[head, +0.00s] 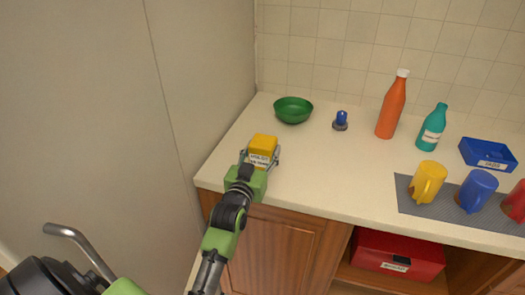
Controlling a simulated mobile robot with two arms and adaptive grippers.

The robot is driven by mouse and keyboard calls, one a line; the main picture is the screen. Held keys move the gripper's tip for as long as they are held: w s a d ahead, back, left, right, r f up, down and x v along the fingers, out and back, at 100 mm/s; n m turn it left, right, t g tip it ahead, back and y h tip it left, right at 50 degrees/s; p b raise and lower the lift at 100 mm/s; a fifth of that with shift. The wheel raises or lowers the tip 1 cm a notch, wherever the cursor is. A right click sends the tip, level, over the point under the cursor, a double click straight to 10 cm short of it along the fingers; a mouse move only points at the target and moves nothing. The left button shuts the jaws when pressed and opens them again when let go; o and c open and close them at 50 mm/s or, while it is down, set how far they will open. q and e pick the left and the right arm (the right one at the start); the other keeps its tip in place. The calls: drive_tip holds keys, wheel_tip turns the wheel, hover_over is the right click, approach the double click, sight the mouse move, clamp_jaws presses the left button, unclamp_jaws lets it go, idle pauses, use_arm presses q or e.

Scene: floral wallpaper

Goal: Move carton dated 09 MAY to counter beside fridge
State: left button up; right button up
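A small yellow carton (264,143) with a white label stands at the front left of the pale counter (320,185), near its front edge. The label print is too small to read for certain, so I cannot confirm the date. My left gripper (260,156) reaches in from below, with one finger on each side of the carton's lower part. I cannot tell whether the fingers press on it or stand slightly apart. A tall, plain grey-beige panel (180,80) rises left of the counter, possibly the fridge's side. My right gripper does not show.
A green bowl (293,110), a blue-topped item (340,121), an orange bottle (392,105) and a teal bottle (432,128) stand behind and right. A blue tray (487,155) and mugs on a grey mat (448,214) are farther right. Counter between carton and mat is clear.

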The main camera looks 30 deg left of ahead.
use_arm(q)
drive_tip(key=o, duration=0.4)
drive_tip(key=shift+c, duration=0.2)
drive_tip(key=shift+r, duration=0.1)
drive_tip(key=b+v, duration=0.1)
drive_tip(key=v, duration=1.1)
drive_tip(key=shift+s, duration=0.1)
